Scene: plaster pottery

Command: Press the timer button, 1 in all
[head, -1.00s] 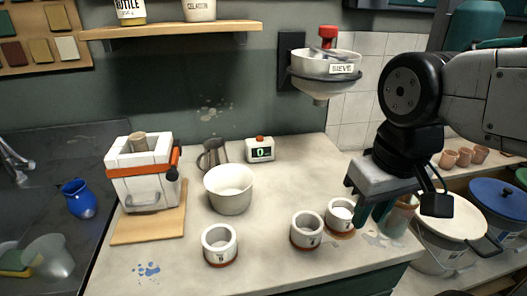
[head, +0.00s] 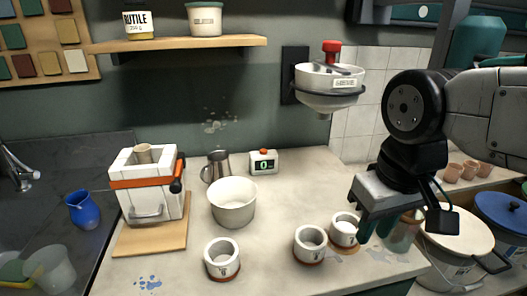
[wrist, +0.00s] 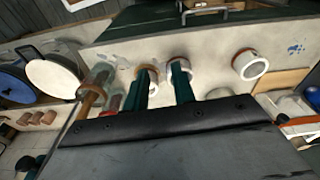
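The timer (head: 263,164) is a small white box with a dark display and an orange-red button (head: 263,151) on top. It stands upright at the back of the counter, near the wall. My gripper (head: 375,228) is at the right front of the counter, well apart from the timer, pointing down. In the wrist view my gripper (wrist: 161,84) shows two teal fingers with a gap between them, and nothing held is visible. I cannot make out the timer in the wrist view.
A white bowl (head: 233,203) and a grey pitcher (head: 216,168) stand near the timer. Several white jars (head: 310,244) line the front; one (head: 344,229) is beside my gripper. A white strapped box (head: 148,184) stands left. A sieve bowl (head: 329,92) hangs on the wall.

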